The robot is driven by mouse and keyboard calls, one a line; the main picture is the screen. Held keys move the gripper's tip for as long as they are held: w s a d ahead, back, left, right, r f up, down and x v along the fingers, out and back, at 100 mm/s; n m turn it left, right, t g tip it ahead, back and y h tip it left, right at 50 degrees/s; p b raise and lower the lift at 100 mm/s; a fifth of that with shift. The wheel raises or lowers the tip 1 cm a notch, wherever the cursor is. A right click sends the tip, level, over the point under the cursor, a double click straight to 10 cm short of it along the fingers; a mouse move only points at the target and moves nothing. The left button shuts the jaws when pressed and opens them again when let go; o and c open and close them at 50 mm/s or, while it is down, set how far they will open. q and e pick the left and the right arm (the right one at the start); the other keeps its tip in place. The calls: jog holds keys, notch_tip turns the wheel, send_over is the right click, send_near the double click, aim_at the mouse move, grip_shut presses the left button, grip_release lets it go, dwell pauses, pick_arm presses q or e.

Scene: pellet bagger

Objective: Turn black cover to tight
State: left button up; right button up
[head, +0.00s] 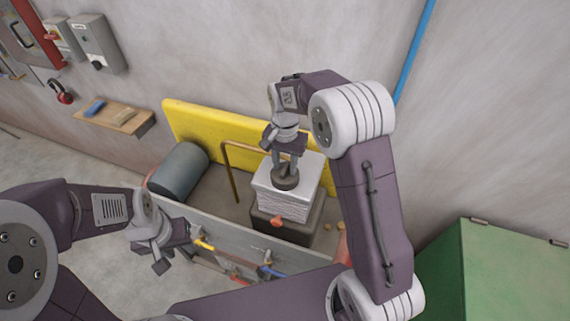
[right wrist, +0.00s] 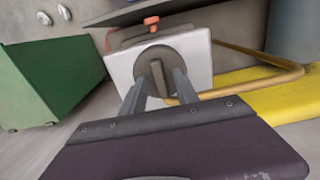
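The black cover (head: 286,181) is a dark round disc on top of a white box-shaped unit (head: 290,199). In the right wrist view the cover (right wrist: 157,72) shows a raised bar across its face, standing nearly upright in the picture. My right gripper (head: 287,168) points down at the cover. Its two fingers (right wrist: 160,80) stand either side of the bar, with small gaps showing, so it looks open around the bar. My left gripper (head: 172,250) hangs near the front panel at left, apart from the cover. Its finger opening is not clear.
An orange-red knob (head: 277,222) sticks out below the white unit. A bent brass pipe (head: 229,170) and a grey cylinder (head: 179,170) stand to the left. A yellow panel (head: 195,122) is behind, a green cabinet (head: 505,270) at right. Valves line the front panel.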

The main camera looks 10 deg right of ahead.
aim_at(285, 168)
notch_tip(285, 168, up, 8)
jog(key=shift+b, duration=0.9)
jog(key=shift+r, duration=0.5)
jog(key=s+d+f+n+t, duration=0.1)
jog(key=s+d+f+n, duration=0.25)
jog(key=s+f, duration=0.35)
jog(key=s+d+f+n+t, duration=0.2)
jog(key=s+f+n, duration=0.25)
jog(key=s, duration=0.45)
notch_tip(285, 168, down, 12)
jog(key=s+m+g+b, duration=0.1)
jog(key=s+b, duration=0.1)
jog(key=b, duration=0.9)
jog(key=shift+a+f+g, duration=0.2)
jog(key=shift+a+g, duration=0.2)
jog(key=shift+a, duration=0.05)
